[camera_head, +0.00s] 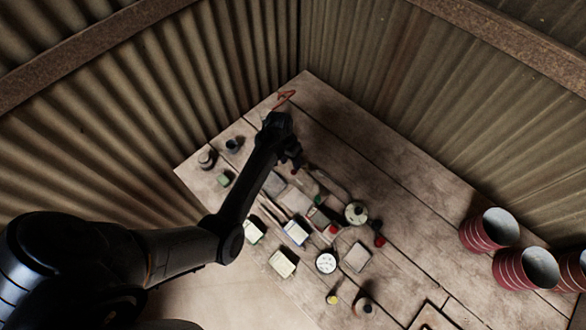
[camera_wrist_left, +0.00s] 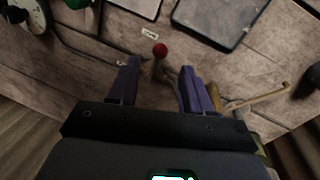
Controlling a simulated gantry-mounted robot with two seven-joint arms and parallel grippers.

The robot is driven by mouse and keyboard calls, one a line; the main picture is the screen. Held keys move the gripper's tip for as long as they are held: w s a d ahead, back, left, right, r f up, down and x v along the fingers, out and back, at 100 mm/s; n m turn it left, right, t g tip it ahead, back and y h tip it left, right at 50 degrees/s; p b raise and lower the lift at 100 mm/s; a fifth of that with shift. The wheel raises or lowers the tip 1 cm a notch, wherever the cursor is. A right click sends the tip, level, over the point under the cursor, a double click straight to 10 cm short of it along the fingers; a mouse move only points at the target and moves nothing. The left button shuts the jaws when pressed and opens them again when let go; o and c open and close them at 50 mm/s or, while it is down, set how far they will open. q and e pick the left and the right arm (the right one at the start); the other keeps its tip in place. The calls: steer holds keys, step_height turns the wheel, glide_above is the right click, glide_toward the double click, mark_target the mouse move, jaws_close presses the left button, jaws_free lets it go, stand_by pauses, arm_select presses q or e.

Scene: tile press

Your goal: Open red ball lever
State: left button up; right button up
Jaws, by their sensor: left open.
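The red ball (camera_wrist_left: 160,50) shows in the left wrist view, on the end of a short, thin lever (camera_wrist_left: 157,68). It lies just beyond and between the tips of two purple fingers. My left gripper (camera_wrist_left: 160,75) is open, with a clear gap on both sides of the lever and nothing held. My right gripper is in neither view.
The wooden table (camera_head: 410,210) holds many small jars, tiles and tools. A dark-framed plate (camera_wrist_left: 220,20) lies beyond the fingers in the wrist view. Red ribbed cups (camera_head: 489,232) stand at the right. Corrugated walls (camera_head: 400,70) close off the back. The table's right part is mostly clear.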

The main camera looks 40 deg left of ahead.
mark_target(293, 170)
arm_select(q)
steer(key=shift+w+d+f, duration=0.1)
steer(key=shift+d+f, duration=0.1)
steer(key=shift+f, duration=0.75)
steer(key=shift+s+d+f, duration=0.1)
steer(key=shift+d+f, duration=0.05)
steer(key=shift+f, duration=0.85)
steer(key=shift+w+d+f, duration=0.1)
steer(key=shift+d+f, duration=0.1)
steer(key=shift+f, duration=0.75)
jaws_close()
